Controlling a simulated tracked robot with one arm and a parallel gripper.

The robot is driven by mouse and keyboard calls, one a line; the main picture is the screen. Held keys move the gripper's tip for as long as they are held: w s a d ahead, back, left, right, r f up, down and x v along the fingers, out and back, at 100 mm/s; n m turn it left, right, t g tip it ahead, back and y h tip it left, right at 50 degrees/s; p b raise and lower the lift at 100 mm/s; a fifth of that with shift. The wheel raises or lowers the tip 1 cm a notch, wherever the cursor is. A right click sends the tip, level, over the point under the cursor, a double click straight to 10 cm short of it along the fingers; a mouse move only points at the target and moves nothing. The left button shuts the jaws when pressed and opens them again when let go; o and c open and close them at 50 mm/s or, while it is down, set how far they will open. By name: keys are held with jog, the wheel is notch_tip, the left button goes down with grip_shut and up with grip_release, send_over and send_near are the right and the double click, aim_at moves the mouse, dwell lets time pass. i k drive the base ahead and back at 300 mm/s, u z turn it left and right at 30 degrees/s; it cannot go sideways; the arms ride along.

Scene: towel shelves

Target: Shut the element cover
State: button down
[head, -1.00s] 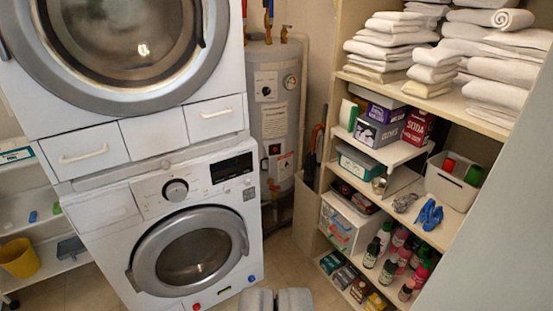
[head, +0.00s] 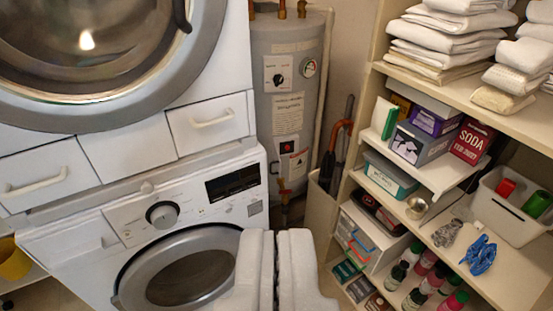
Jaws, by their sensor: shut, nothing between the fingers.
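The grey water heater (head: 290,105) stands upright in the corner, right of the stacked machines. A pale square panel (head: 278,74) with a dark dial is on its upper front, with a round gauge (head: 309,67) to its right. A labelled panel (head: 290,157) sits lower on the front. I cannot tell which panel is the element cover, or whether it stands open. My gripper (head: 274,240) is at the bottom middle, its two pale fingers together and empty. It is in front of the washer's right side, below and apart from the heater panels in the picture.
The washer (head: 190,215) and the dryer (head: 110,60) above it fill the left. A shelf unit (head: 435,178) with towels, boxes, bottles and blue gloves (head: 478,255) fills the right. A bin (head: 321,215) with long-handled tools stands between heater and shelves.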

aim_at(278, 160)
jog(key=z, duration=0.05)
jog(key=k, duration=0.6)
jog(key=u, duration=0.2)
jog(key=i, duration=2.3)
jog(key=z, duration=0.35)
